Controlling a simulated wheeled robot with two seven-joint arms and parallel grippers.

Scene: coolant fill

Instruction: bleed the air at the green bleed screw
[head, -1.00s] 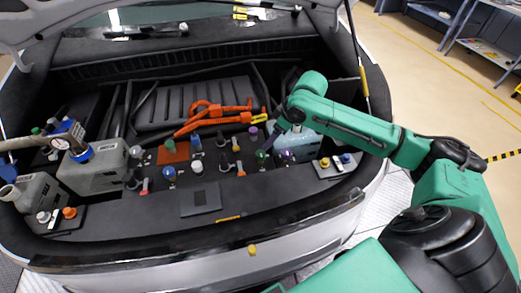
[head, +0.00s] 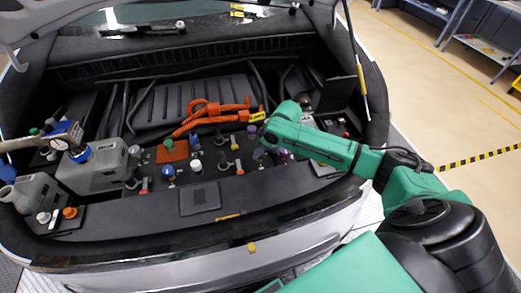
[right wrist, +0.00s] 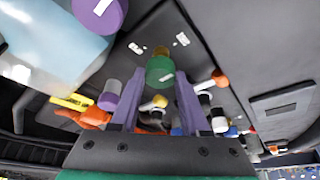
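The green bleed screw (right wrist: 160,76) shows in the right wrist view as a round green cap between my right gripper's (right wrist: 160,85) two purple fingertips. The fingers stand on both sides of the cap, and I cannot tell whether they press on it. In the head view my right gripper (head: 260,153) points down among the coloured caps in the engine bay. My green wrist and arm hide the screw there. My left gripper is not in view.
A bluish tank (right wrist: 50,40) with a purple cap (right wrist: 100,12) is close by. Several coloured caps and orange cables (head: 212,115) crowd the bay. A grey container (head: 95,170) stands at the left. The front ledge (head: 150,208) is mostly clear.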

